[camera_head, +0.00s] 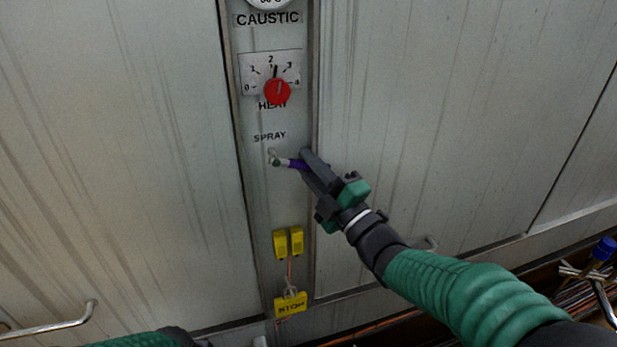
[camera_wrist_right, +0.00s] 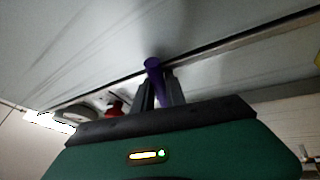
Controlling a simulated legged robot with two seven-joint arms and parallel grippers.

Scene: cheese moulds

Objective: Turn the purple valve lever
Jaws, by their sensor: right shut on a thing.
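The purple valve lever (camera_head: 297,164) sticks out to the right from a small metal valve (camera_head: 273,157) under the word SPRAY on the grey panel strip. My right gripper (camera_head: 304,160) is shut on the lever's outer end, coming in from the lower right. In the right wrist view the purple lever (camera_wrist_right: 154,68) sits between the two dark fingers (camera_wrist_right: 160,88). Part of the lever is hidden by the fingers. The lever lies roughly level, tilted slightly down to the right. My left gripper is not visible; only a bit of green arm shows at the bottom left.
Above the valve is a red heat knob (camera_head: 277,92) on a numbered plate. A blue-handled valve (camera_head: 604,249) is at the far right.

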